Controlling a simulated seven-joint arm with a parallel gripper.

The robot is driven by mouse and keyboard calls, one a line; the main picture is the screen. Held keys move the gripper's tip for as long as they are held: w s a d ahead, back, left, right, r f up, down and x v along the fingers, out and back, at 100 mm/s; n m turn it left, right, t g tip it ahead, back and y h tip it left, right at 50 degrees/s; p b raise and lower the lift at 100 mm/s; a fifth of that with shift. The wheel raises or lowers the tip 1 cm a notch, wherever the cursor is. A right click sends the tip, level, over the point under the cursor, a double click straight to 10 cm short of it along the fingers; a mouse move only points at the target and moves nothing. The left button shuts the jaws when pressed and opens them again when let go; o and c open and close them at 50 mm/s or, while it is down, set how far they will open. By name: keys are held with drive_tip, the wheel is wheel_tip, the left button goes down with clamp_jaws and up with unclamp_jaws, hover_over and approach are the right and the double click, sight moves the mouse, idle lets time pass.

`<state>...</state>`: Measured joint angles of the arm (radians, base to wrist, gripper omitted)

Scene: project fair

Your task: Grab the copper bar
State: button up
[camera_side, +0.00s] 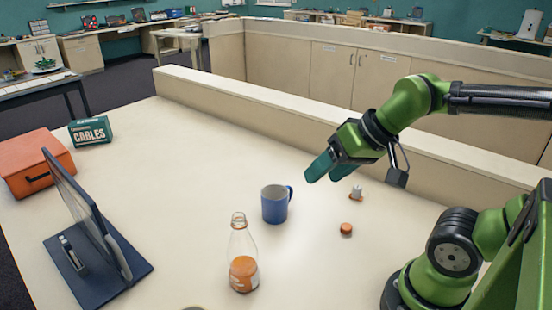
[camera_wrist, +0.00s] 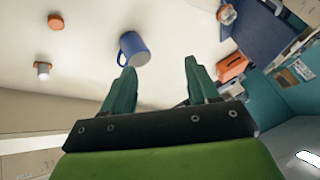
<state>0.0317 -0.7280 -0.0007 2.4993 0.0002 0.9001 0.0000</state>
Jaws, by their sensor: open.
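No long copper bar is plain in either view. A short copper-coloured round piece (camera_side: 346,229) lies on the bench right of the blue mug; it also shows at the upper left of the wrist view (camera_wrist: 56,21). Just behind it stands a small grey-white piece with a copper-coloured base (camera_side: 356,194), also in the wrist view (camera_wrist: 42,70). I cannot tell which of them, if either, is the bar. My gripper (camera_side: 320,167) is open and empty above the bench, up and left of both pieces. Its teal fingers are apart in the wrist view (camera_wrist: 160,66).
A blue mug (camera_side: 275,204) stands below and left of my gripper. A glass bottle with orange contents (camera_side: 243,272) stands nearer the camera. A dark blue stand (camera_side: 85,228), an orange case (camera_side: 33,163) and a green CABLES box (camera_side: 90,131) are left. A low wall runs behind.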

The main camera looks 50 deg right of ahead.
drive_tip(key=w+d+f+m+g+h, duration=0.1)
drive_tip(key=w+d+f+m, duration=0.15)
drive_tip(key=d, duration=0.25)
drive_tip(key=n+g, duration=0.6)
drive_tip(key=n, duration=0.5)
hover_over(357, 187)
wheel_tip(357, 187, down, 4)
drive_tip(key=shift+h, duration=0.4)
drive_tip(key=f, duration=1)
drive_tip(key=shift+s+f, duration=0.1)
drive_tip(key=shift+s, duration=0.2)
drive_tip(key=shift+w+f, duration=0.15)
drive_tip(key=shift+f, duration=1.45)
drive_tip(key=shift+w+f, duration=0.1)
drive_tip(key=shift+f, duration=1.45)
clamp_jaws()
